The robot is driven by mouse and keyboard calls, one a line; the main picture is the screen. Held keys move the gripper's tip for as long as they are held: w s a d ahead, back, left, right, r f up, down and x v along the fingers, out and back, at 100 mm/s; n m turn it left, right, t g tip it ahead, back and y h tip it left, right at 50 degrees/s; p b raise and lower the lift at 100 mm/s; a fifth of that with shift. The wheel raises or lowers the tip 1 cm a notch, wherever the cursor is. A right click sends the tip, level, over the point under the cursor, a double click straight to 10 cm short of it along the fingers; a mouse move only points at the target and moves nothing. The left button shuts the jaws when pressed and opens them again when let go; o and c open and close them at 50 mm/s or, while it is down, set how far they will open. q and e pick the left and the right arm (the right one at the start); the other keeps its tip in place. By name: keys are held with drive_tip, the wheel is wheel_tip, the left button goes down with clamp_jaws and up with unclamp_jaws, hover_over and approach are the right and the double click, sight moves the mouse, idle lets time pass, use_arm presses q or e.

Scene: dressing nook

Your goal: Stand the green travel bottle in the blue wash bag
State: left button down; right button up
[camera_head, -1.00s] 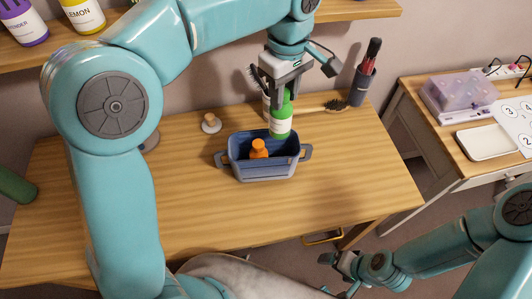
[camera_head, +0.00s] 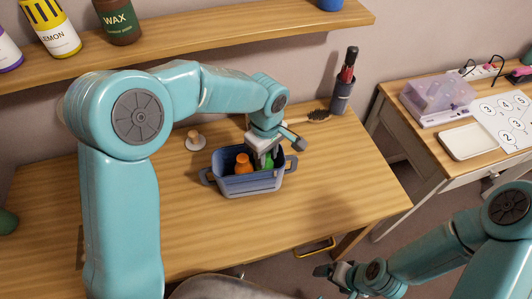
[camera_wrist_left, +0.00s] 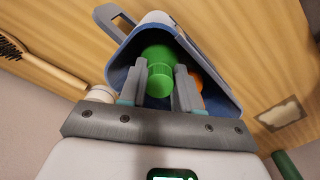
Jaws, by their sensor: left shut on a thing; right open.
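The blue wash bag (camera_head: 240,183) stands on the wooden table, with an orange-capped bottle (camera_head: 243,162) inside on its left side. My left gripper (camera_head: 264,158) reaches down into the right part of the bag and is shut on the green travel bottle (camera_head: 267,160). In the left wrist view the green bottle (camera_wrist_left: 158,68) lies between the two fingers (camera_wrist_left: 160,88), inside the bag's rim (camera_wrist_left: 118,75). The bottle's base is hidden, so I cannot tell whether it touches the bag floor. My right gripper (camera_head: 325,271) is open and empty, low in front of the table.
A wooden-knobbed item (camera_head: 195,141) stands left of the bag. A shelf (camera_head: 200,38) with jars runs above.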

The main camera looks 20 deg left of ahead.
use_arm(q)
drive_tip(key=shift+f, duration=0.15)
drive_tip(key=c, duration=0.8)
unclamp_jaws()
drive_tip(key=shift+r, duration=0.2)
drive_tip(key=shift+r, duration=0.3)
wheel_tip(320, 180, up, 12)
drive_tip(key=shift+f, duration=0.25)
